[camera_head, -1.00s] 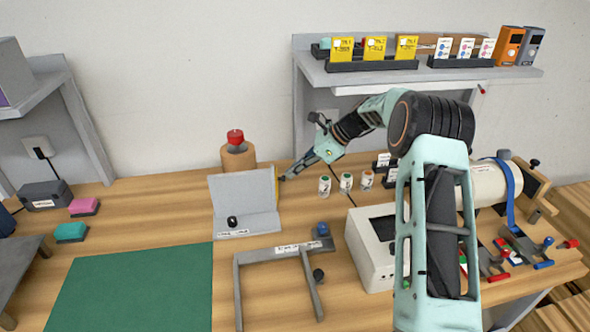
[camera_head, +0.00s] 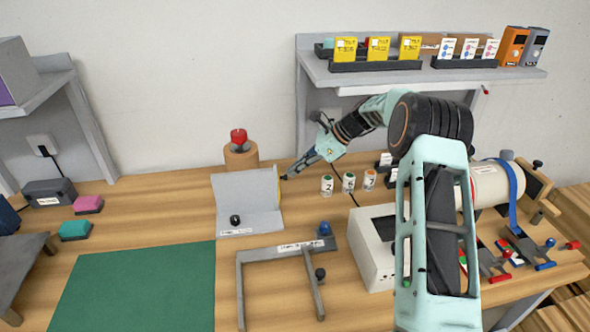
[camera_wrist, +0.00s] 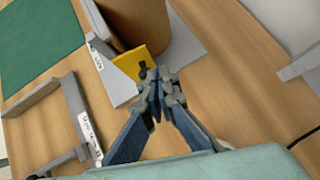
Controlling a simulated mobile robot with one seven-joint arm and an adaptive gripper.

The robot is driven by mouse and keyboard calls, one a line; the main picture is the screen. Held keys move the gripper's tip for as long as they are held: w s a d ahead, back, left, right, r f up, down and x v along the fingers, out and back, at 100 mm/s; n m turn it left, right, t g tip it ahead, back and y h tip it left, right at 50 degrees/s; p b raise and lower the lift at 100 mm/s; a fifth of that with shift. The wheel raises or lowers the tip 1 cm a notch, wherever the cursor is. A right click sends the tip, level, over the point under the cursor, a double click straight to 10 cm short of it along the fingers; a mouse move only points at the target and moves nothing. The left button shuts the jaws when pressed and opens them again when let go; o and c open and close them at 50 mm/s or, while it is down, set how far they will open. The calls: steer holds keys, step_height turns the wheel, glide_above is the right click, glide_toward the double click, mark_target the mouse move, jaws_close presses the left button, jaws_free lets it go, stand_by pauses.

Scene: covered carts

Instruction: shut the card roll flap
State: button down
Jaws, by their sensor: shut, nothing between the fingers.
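A light grey angled holder (camera_head: 248,190) stands on the bench with a label along its front edge and a black knob (camera_head: 235,220) low on it. A yellow flap (camera_head: 280,186) shows as a thin strip at its right edge. In the wrist view, the yellow flap (camera_wrist: 151,62) carries a dark knob beside a brown roll (camera_wrist: 137,20). My gripper (camera_head: 284,177) is shut and empty at the right side of the flap; its tips (camera_wrist: 160,82) overlap the flap's lower edge in the wrist view. I cannot tell whether they touch. The label is too small to read.
A brown cylinder (camera_head: 240,158) with a red top stands behind the holder. Several small numbered jars (camera_head: 348,182) stand right of my gripper. A grey frame (camera_head: 290,250) lies in front, beside a green mat (camera_head: 140,285). A shelf (camera_head: 420,76) hangs above.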

steer(key=s+d+r, duration=0.2)
steer(key=d, duration=0.5)
steer(key=s+d+r, duration=0.1)
steer(key=s+d, duration=0.1)
steer(key=d, duration=0.6)
steer(key=shift+r, duration=0.35)
steer(key=c, duration=2.5)
jaws_free()
steer(key=shift+s+d, duration=0.1)
steer(key=shift+d, duration=0.1)
steer(key=shift+c, duration=0.2)
steer(key=shift+o, duration=1.2)
steer(key=shift+s+a, duration=0.1)
steer(key=o, duration=0.4)
steer(key=s+a+m+t+y+b, duration=0.2)
steer(key=a+t+y, duration=0.1)
steer(key=a, duration=0.3)
steer(key=shift+s+a+r+m+t, duration=0.2)
steer(key=shift+s+r+m+t, duration=0.1)
steer(key=shift+s+t, duration=0.15)
steer(key=w+a+f+m+t, duration=0.2)
steer(key=w+a+f, duration=0.2)
steer(key=a, duration=0.5)
steer(key=shift+f, duration=0.55)
